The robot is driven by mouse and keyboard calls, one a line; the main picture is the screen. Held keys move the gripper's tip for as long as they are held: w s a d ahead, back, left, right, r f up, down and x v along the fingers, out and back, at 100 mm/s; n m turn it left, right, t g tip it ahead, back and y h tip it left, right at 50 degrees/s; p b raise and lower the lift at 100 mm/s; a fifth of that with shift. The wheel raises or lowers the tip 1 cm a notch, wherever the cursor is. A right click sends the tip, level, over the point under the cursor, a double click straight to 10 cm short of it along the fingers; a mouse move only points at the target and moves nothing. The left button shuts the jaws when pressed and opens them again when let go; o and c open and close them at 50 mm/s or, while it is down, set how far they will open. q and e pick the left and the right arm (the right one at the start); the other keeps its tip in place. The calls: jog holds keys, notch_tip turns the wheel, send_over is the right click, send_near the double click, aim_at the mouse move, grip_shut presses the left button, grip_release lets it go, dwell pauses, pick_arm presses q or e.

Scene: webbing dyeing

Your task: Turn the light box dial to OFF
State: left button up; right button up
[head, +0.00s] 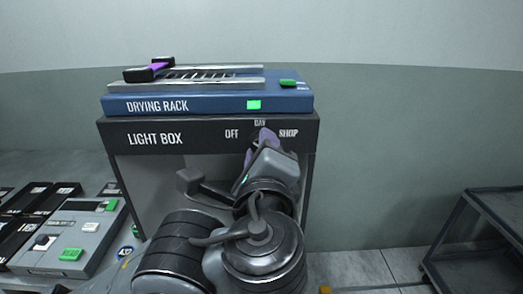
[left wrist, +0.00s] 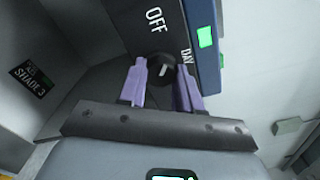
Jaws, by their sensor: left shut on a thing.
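The light box (head: 209,134) has a black front panel with the labels OFF, DAY and SHOP. Its black round dial (left wrist: 161,69) with a short white mark shows in the left wrist view, near the OFF and DAY labels. I cannot tell for sure which label the mark points at. My left gripper (head: 261,137) is at the panel below DAY, its purple fingers on either side of the dial and shut on it. In the head view the gripper hides the dial. My right gripper is not in view.
A blue drying rack (head: 205,104) lies on top of the light box. Grey and black boxes (head: 75,235) with green tags stand on the table at the left. A dark cart (head: 485,235) stands at the right, with open floor between it and the light box.

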pick_arm(q)
jog(key=o, duration=1)
jog(key=shift+o, duration=0.2)
jog(key=shift+s, duration=0.1)
jog(key=s+p, duration=0.2)
jog(key=s, duration=0.8)
jog(key=shift+s, duration=0.35)
jog(key=shift+d, duration=0.1)
